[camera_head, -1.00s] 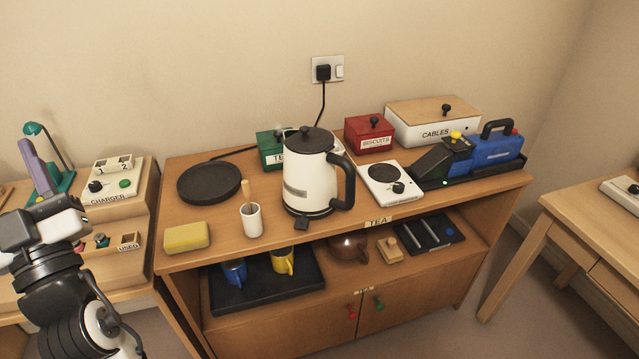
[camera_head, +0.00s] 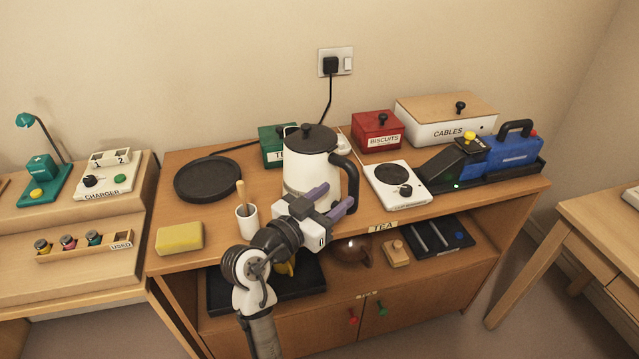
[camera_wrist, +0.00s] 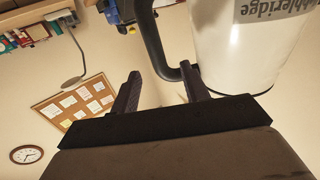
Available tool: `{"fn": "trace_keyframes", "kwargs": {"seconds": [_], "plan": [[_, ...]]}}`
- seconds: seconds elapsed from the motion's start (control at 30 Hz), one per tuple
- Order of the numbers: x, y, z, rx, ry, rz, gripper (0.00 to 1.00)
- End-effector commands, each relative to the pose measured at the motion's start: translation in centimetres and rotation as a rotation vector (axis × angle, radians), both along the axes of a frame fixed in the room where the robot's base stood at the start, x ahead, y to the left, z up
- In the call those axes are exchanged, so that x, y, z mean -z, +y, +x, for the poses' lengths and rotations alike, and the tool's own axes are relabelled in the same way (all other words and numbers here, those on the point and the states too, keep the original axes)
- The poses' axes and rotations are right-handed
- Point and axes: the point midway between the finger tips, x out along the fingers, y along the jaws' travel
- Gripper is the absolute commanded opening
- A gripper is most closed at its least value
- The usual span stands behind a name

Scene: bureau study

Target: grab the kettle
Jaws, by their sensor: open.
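The white kettle (camera_head: 304,176) with a black lid and black handle stands upright on the tea cabinet top. Its handle (camera_head: 348,182) is on the right side. My gripper (camera_head: 329,200) is in front of the kettle's lower right, open, with its purple-grey fingers pointing toward the handle. In the wrist view the kettle's white body (camera_wrist: 240,45) fills the upper right, and the black handle (camera_wrist: 152,40) comes down beyond the gap between my fingers (camera_wrist: 162,90). Nothing is held. The kettle's lower front is hidden behind my gripper in the head view.
A white cup with a wooden stick (camera_head: 246,222) and a yellow sponge (camera_head: 180,238) lie left of my arm. A white hot plate (camera_head: 397,185) is close right of the handle. A round black plate (camera_head: 208,179) is behind left. Red (camera_head: 377,132) and green (camera_head: 273,146) boxes stand behind.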

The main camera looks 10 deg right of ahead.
Motion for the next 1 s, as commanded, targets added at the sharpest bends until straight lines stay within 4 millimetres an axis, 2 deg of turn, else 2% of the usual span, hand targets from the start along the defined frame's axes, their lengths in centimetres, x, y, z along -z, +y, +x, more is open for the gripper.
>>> {"fn": "trace_keyframes", "kwargs": {"seconds": [0.27,0.53,0.87,1.0], "plan": [[-0.1,-2.0,1.3,-0.001,0.001,0.001,0.46],[0.0,-5.4,3.1,0.0,0.001,-0.001,0.46],[0.3,-6.0,3.7,-0.004,-0.001,0.0,0.46],[0.3,-6.0,3.7,-0.004,-0.001,0.0,0.29]]}}
